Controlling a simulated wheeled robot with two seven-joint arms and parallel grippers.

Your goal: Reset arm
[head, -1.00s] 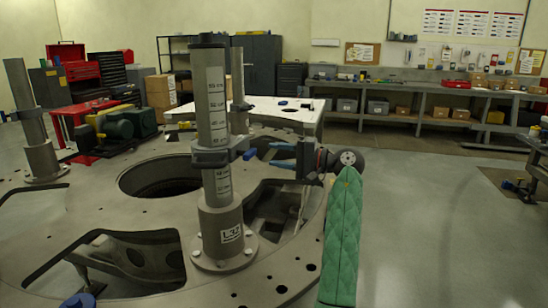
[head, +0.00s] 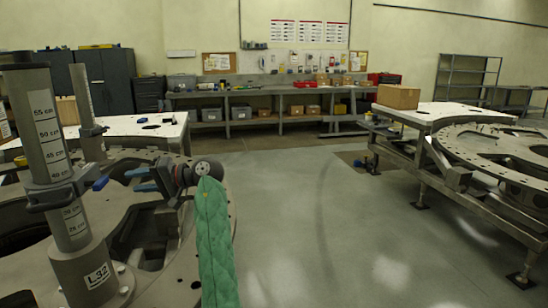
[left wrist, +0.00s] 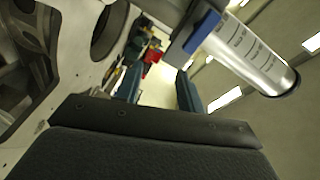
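My left gripper (head: 130,179) is open and empty, its two blue fingers apart and pointing left. It is just to the right of a grey post (head: 48,125) marked with a centimetre scale and the label L32. A dark clamp collar (head: 52,192) with a blue lever (head: 100,184) sits around the post, and a small gap separates lever and fingertips. In the left wrist view both fingers (left wrist: 158,90) frame empty space, with the blue lever (left wrist: 202,30) and post (left wrist: 250,60) at upper right. My right gripper is not in view.
The post stands on a large turret plate (head: 150,285) with wide openings; a second post (head: 86,105) rises behind. A white table (head: 140,127) is beyond. On the right, another plate on a stand (head: 490,150) and a cardboard box (head: 398,96) show. The floor between is clear.

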